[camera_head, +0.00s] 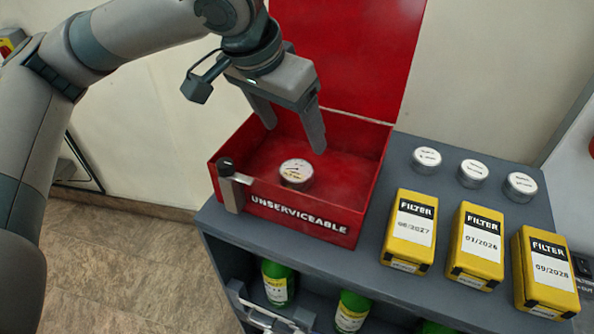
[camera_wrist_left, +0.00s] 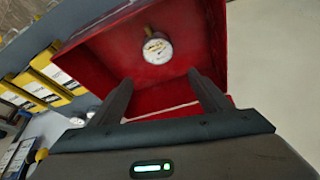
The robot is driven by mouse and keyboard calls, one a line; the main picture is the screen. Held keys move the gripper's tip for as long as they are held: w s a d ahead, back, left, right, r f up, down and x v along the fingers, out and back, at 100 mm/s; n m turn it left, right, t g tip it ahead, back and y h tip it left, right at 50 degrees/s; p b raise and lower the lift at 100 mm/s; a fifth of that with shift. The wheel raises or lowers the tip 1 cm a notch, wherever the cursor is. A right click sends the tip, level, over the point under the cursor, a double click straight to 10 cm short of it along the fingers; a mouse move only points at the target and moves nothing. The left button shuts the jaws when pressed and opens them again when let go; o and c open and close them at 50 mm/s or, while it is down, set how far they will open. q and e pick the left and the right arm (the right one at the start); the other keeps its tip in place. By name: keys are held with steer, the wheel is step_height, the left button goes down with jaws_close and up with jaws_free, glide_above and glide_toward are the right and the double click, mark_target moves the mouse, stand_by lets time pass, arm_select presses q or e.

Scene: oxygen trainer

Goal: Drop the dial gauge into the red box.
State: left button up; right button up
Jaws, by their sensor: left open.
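The dial gauge (camera_head: 296,173), round with a white face, lies inside the red box on its floor. It also shows in the left wrist view (camera_wrist_left: 157,50), apart from the fingers. The red box (camera_head: 300,224) is marked UNSERVICEABLE and stands on a grey bench with its lid (camera_head: 350,50) raised at the back. My left gripper (camera_head: 298,135) is open and empty over the back part of the box; its two fingers show apart in the left wrist view (camera_wrist_left: 158,92). My right gripper is in neither view.
Three yellow filter boxes (camera_head: 409,231) stand on the grey bench (camera_head: 372,262) right of the red box. Three round silver-rimmed items (camera_head: 427,159) sit behind them. Green bottles (camera_head: 277,284) stand on the shelf below. A latch (camera_head: 234,190) is at the box's front left corner.

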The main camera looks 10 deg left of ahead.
arm_select(q)
steer(key=b+v, duration=0.4)
steer(key=v, duration=1.3)
steer(key=shift+r, duration=0.2)
stand_by(0.3)
